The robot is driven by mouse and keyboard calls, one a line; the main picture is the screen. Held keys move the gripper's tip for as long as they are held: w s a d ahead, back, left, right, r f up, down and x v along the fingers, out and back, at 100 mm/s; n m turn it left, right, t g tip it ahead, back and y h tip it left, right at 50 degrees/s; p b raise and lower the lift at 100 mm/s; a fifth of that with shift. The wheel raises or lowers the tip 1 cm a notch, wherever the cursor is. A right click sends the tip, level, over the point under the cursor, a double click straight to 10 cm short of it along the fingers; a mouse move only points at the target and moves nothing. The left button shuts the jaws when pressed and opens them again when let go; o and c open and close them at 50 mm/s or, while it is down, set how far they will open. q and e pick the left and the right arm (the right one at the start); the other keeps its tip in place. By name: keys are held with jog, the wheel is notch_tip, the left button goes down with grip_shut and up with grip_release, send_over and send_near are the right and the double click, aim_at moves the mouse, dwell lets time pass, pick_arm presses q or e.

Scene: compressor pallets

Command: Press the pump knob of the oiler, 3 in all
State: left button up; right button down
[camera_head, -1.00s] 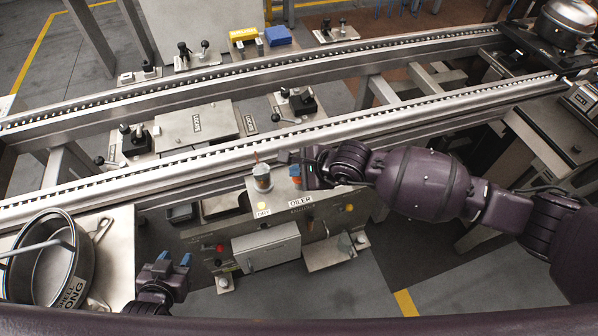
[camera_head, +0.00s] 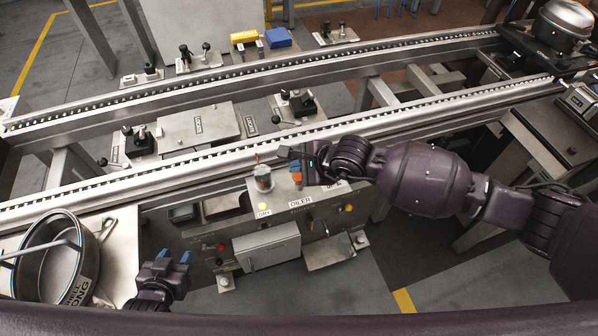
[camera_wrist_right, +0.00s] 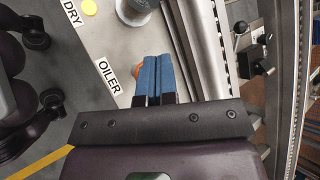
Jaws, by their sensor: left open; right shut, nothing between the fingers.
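The oiler (camera_head: 265,248) is a grey metal unit with an OILER label, below the near rail in the head view. An orange knob (camera_wrist_right: 137,72) on its top is partly hidden behind my right gripper's blue fingers in the right wrist view. My right gripper (camera_head: 295,175) is shut and empty, its fingers down at the knob; I cannot tell whether they touch it. A glass cup (camera_head: 263,180) stands on the oiler just left of the gripper. My left gripper (camera_head: 172,258) is open and empty, left of the oiler.
A round pot (camera_head: 52,258) stands on a tray at the left. The near rail (camera_head: 200,164) runs behind the oiler. A yellow button (camera_head: 264,208) marked DRY is on the oiler. A silver compressor (camera_head: 565,22) sits far right.

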aim_at(299, 177)
pick_arm(q)
jog(key=shift+w+r, duration=0.15)
jog(key=shift+w, duration=0.05)
pick_arm(e)
jog(key=shift+r, duration=0.15)
jog(key=shift+r+p, duration=0.45)
jog(key=shift+r, duration=0.2)
jog(key=shift+r+p, duration=0.85)
jog(key=shift+r, duration=0.95)
pick_arm(q)
notch_tip(299, 177, up, 4)
jog(key=shift+f, duration=0.25)
jog(key=shift+c, duration=0.4)
